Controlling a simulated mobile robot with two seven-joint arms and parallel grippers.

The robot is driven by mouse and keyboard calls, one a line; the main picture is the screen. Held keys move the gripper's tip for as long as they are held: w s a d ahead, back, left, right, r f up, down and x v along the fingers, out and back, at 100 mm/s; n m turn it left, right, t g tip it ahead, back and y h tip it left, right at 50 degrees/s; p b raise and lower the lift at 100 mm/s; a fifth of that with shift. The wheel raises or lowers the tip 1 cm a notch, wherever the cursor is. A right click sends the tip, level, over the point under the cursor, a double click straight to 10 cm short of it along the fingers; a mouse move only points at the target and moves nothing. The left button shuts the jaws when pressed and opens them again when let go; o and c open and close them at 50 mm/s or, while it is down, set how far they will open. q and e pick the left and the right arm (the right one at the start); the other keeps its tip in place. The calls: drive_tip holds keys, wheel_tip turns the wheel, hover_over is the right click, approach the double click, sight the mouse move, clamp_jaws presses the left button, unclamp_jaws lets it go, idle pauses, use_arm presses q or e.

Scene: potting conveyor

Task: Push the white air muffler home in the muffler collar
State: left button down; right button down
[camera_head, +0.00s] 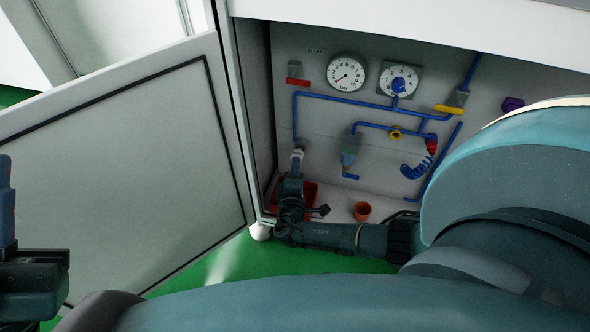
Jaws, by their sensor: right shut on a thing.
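My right gripper (297,167) points up inside the open cabinet, at the lower left of its back panel. It is shut on the white air muffler (297,154), a small pale piece showing at the fingertips. The muffler is at the lower end of the left blue pipe (294,118). The muffler collar cannot be made out there, and I cannot tell how deep the muffler sits. My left gripper (30,270) is partly in view at the left edge, away from the cabinet; its jaw opening cannot be judged.
A red tray (309,190) and an orange pot (362,211) are on the cabinet floor. The open door (130,170) fills the left.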

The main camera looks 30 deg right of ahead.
drive_tip(key=shift+x, duration=1.05)
drive_tip(key=c, duration=1.3)
unclamp_jaws()
drive_tip(key=shift+s+d, duration=0.15)
drive_tip(key=shift+c, duration=0.2)
use_arm(q)
drive_tip(key=shift+s+a, duration=0.1)
use_arm(e)
drive_tip(key=shift+s, duration=0.15)
